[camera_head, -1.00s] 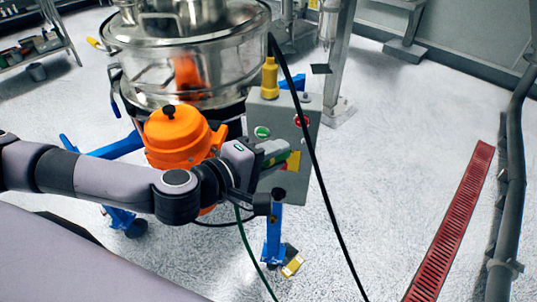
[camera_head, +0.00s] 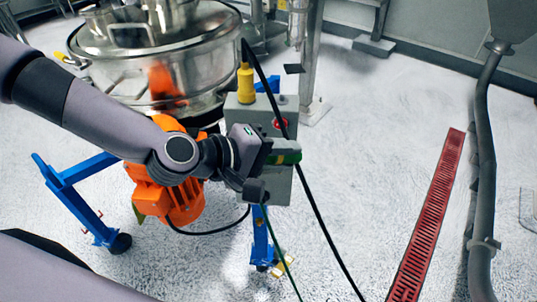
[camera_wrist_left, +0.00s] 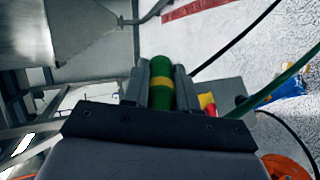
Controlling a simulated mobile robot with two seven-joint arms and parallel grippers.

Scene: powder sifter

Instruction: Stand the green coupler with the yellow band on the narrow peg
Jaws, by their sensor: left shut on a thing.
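The green coupler with the yellow band shows in the head view (camera_head: 285,152) in front of the grey control box (camera_head: 277,185). My left gripper (camera_head: 268,160) is shut on it and holds it roughly level, its free end to the right. In the left wrist view the coupler (camera_wrist_left: 161,72) sits between the two fingers of my left gripper (camera_wrist_left: 161,95), with its yellow band showing. A small dark stub stands on the box top (camera_head: 281,99); I cannot tell whether it is the narrow peg. My right gripper is not in view.
A yellow upright piece (camera_head: 246,82) stands on the box top. A black cable (camera_head: 312,205) runs down past the box. The steel sifter (camera_head: 150,50) and orange motor (camera_head: 172,200) are at the left. The floor is clear towards the red drain grate (camera_head: 430,215).

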